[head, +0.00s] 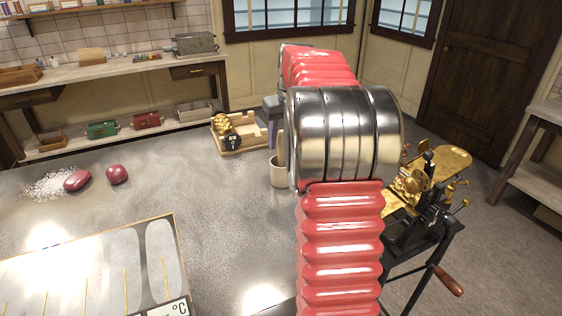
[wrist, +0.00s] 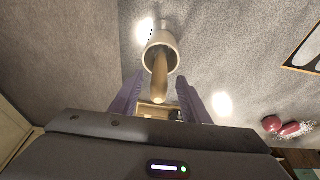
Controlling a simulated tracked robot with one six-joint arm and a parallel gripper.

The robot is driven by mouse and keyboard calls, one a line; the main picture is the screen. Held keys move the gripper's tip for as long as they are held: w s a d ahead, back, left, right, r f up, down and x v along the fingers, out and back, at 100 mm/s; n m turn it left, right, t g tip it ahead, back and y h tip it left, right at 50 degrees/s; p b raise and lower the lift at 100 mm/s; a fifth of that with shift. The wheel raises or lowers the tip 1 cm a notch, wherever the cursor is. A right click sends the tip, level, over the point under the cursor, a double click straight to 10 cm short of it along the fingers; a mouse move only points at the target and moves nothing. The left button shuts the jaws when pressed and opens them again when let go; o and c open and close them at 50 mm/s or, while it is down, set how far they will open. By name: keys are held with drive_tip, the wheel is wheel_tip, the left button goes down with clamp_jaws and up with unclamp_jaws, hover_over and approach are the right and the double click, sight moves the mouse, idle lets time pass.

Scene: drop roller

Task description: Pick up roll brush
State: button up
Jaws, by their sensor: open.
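The roll brush shows as a light wooden handle (wrist: 160,82) sticking out of a cream cup (wrist: 163,34) in the wrist view; its brush end is hidden inside the cup. In the head view the handle (head: 281,148) rises from the cup (head: 278,178) on the grey surface, just left of my red arm. My gripper (wrist: 161,88) is open, with its two purple fingers on either side of the handle's end. I cannot tell whether either finger touches the handle. In the head view my gripper (head: 272,137) is partly hidden behind my arm.
A wooden tray (head: 258,143) with a black and gold device stands behind the cup. Two dark red lumps (head: 117,174) lie by white granules at left. A framed plate (head: 75,270) is front left. A black and gold machine (head: 420,195) stands right of my arm.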

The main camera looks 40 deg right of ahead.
sight(281, 166)
drive_tip(key=x, duration=0.3)
drive_tip(key=shift+w+f, duration=0.1)
idle(0.4)
clamp_jaws()
idle(0.4)
